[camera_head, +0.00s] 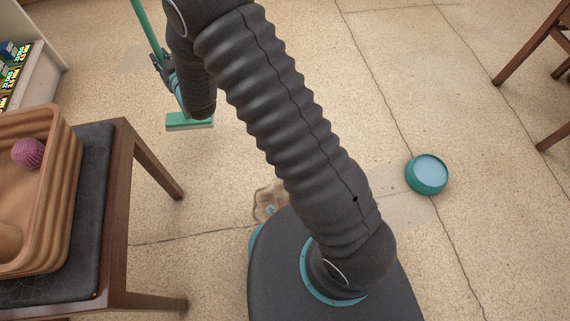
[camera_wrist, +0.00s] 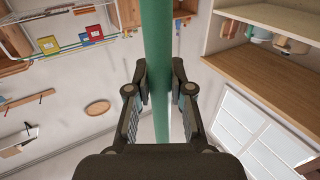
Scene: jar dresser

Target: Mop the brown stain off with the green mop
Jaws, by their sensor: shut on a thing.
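The green mop (camera_head: 189,121) stands in the upper left of the head view, its flat head at floor level and its handle (camera_head: 146,28) rising tilted out of the top edge. My gripper (camera_head: 166,72) is shut on the handle above the mop head. In the wrist view the green handle (camera_wrist: 158,45) runs between the two fingers of my gripper (camera_wrist: 161,95). The brown stain (camera_head: 264,203) lies on the floor near the middle, below and to the right of the mop head, apart from it. My arm and base hide part of the stain.
A wooden chair (camera_head: 150,160) with a dark seat holds a ribbed brown basket (camera_head: 68,150) with a purple ball (camera_head: 28,152) at the left. A teal bowl (camera_head: 426,175) sits on the floor at the right. Wooden furniture legs (camera_head: 525,50) stand at the upper right. Floor between mop and stain looks clear.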

